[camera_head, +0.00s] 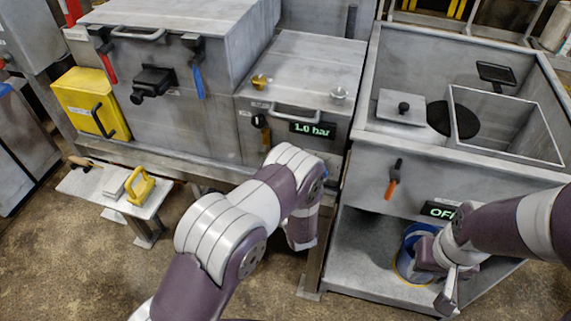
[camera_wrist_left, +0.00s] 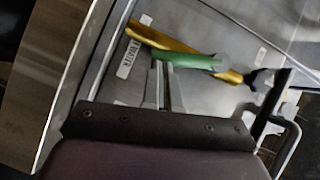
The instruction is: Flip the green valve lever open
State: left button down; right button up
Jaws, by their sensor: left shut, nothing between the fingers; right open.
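The green lever (camera_wrist_left: 190,62) shows in the left wrist view, lying across a grey metal panel along a longer yellow piece (camera_wrist_left: 150,37). My left gripper (camera_wrist_left: 160,68) is shut and empty, its fingertips at the green lever's lower edge near its left end. I cannot tell whether they touch. In the head view the left gripper and the green lever are hidden behind my left arm. My right gripper (camera_head: 436,278) is open, at the blue bucket (camera_head: 407,258) low on the right. I cannot tell whether it touches the bucket.
The central cabinet has a display reading 1.0 bar (camera_head: 312,129). An orange-handled lever (camera_head: 392,184) is on the right unit's front. A red lever (camera_head: 107,66) and a blue lever (camera_head: 198,84) are on the left machine. A dark handle (camera_wrist_left: 275,100) stands right of my left fingers.

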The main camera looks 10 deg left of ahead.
pick_arm(q)
jog(key=shift+a+f+m+t+y+b, duration=0.5)
jog(key=shift+a+f+m+b, duration=0.1)
jog(key=shift+a+m+b, duration=0.3)
jog(key=shift+w+a, duration=0.1)
jog(key=shift+a, duration=0.1)
